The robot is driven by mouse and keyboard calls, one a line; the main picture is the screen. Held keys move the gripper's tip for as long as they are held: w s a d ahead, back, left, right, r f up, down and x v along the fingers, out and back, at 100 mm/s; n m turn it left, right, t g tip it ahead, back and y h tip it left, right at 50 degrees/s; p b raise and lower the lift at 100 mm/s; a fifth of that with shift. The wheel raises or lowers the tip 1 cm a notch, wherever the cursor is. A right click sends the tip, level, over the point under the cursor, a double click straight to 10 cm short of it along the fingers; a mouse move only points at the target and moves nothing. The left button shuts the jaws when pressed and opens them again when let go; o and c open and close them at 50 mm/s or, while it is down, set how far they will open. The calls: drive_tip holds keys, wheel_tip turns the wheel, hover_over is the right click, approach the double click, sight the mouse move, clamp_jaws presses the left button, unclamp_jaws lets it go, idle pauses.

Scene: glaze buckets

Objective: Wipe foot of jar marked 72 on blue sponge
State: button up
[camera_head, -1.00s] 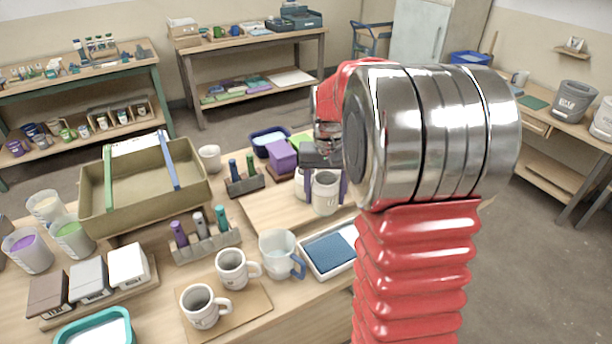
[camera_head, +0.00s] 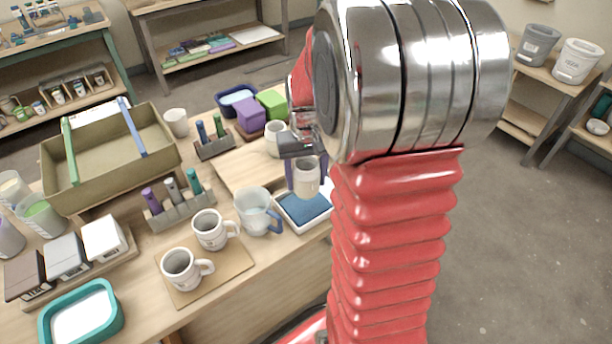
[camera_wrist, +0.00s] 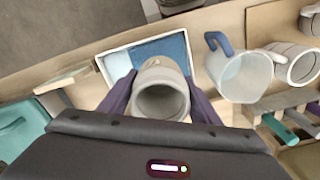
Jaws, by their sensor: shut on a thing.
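My gripper (camera_head: 306,174) is shut on a pale grey jar (camera_head: 307,180), one finger on each side of it. The wrist view shows the jar (camera_wrist: 161,90) upright with its open mouth toward the camera, between the two dark fingers. No number on it is readable. The blue sponge (camera_head: 302,207) lies in a white tray (camera_head: 290,223). The jar is over the back of the sponge in the head view; whether it touches cannot be told. In the wrist view the sponge (camera_wrist: 160,52) shows beyond the jar, partly hidden by it.
A clear jug with a blue handle (camera_head: 253,211) stands close to the tray's left. Two white mugs (camera_head: 211,231) stand on a board nearby. Another pale jar (camera_head: 274,143) stands behind my gripper. A wooden board (camera_head: 235,172) has bare room left of the held jar.

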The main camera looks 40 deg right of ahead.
drive_tip(key=shift+f, duration=2.15)
drive_tip(key=shift+f, duration=0.5)
drive_tip(key=shift+d, duration=0.1)
drive_tip(key=shift+d, duration=1.7)
drive_tip(key=shift+a, duration=0.15)
drive_tip(key=shift+a, duration=3.4)
drive_tip(key=shift+d, duration=0.1)
drive_tip(key=shift+d+f, duration=0.1)
drive_tip(key=shift+d, duration=3.35)
